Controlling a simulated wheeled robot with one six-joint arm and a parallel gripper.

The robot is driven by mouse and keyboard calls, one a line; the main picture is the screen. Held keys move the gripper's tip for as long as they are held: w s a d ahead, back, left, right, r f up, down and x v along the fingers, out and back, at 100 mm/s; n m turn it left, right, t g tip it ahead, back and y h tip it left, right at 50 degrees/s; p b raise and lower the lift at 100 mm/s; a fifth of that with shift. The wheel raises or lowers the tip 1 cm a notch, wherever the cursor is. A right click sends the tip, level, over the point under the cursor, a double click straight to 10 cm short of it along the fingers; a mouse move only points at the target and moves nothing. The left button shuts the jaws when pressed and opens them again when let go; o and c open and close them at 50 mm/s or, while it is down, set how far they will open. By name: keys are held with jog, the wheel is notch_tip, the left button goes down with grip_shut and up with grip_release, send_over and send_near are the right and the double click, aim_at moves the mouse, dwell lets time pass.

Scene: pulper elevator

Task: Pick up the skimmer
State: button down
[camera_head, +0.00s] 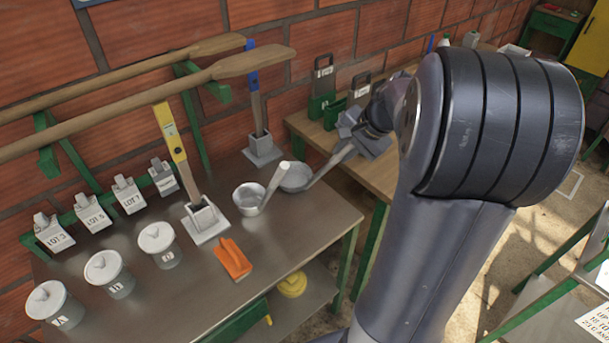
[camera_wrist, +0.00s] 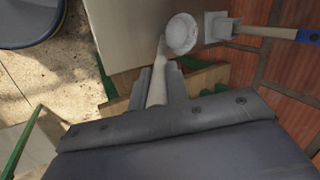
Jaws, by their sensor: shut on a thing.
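The skimmer, a grey shallow round pan (camera_head: 296,177) with a long handle, is at the right end of the metal table in the head view. Its handle slopes up to the right into my gripper (camera_head: 349,147). In the wrist view the skimmer's round head (camera_wrist: 182,33) lies beyond the fingers, and its pale handle passes between them. My gripper (camera_wrist: 159,86) is shut on that handle. My own arm hides part of the gripper in the head view. I cannot tell whether the skimmer's head touches the table.
A ladle (camera_head: 249,198) with an upright handle stands close left of the skimmer. An orange scraper (camera_head: 233,259), lidded pots (camera_head: 157,240) and a socketed paddle (camera_head: 261,145) share the metal table (camera_head: 310,224). A wooden table (camera_head: 380,178) stands to the right.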

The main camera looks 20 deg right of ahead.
jog(key=shift+r, duration=0.1)
notch_tip(320, 180, up, 10)
dwell(0.4)
